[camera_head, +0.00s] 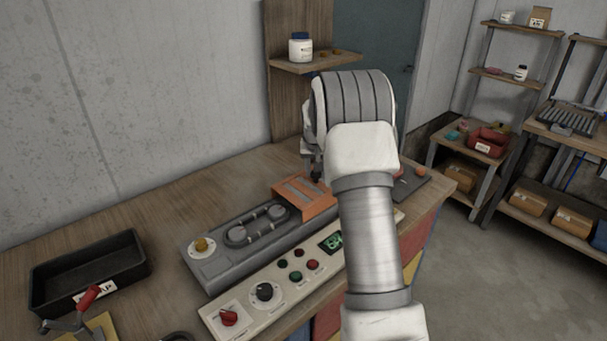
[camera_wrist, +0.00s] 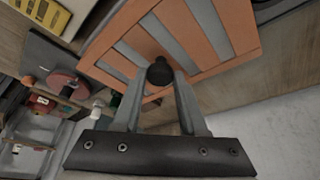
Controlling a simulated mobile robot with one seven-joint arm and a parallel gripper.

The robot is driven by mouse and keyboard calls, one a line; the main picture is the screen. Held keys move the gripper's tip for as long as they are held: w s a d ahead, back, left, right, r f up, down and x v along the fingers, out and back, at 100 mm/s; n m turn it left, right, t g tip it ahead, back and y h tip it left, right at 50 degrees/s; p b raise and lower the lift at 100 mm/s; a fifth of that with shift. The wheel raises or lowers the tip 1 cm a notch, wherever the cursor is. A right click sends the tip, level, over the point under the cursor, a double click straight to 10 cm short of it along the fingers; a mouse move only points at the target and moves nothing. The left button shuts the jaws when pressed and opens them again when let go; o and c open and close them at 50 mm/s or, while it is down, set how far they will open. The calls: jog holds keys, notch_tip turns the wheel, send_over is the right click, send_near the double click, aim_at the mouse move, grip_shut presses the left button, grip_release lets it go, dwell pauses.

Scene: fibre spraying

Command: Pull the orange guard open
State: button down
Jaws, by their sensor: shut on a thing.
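The orange guard (camera_head: 306,197) with grey slots sits at the right end of the grey machine (camera_head: 222,262) on the bench. Its right part is hidden behind my arm in the head view. In the wrist view the guard (camera_wrist: 216,28) fills the top middle, and a black round knob (camera_wrist: 160,71) stands out from it. My gripper (camera_wrist: 160,78) is shut on this knob, with one finger on each side. In the head view my gripper (camera_head: 316,174) is small and partly hidden by my wrist, just above the guard. How far the guard is raised is hard to tell.
A cream control panel (camera_head: 246,305) with knobs and buttons lies in front of the machine. A black tray (camera_head: 45,288) and a red-handled clamp (camera_head: 88,297) are at the left. A shelf with a white jar (camera_head: 300,49) is above the bench's back.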

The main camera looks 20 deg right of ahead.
jog(key=shift+w+d, duration=0.1)
jog(key=shift+d, duration=0.25)
jog(key=shift+c, duration=2.3)
grip_release()
jog(key=shift+r, duration=0.1)
jog(key=v, duration=1.7)
jog(key=shift+a, duration=0.15)
jog(key=shift+r, duration=0.15)
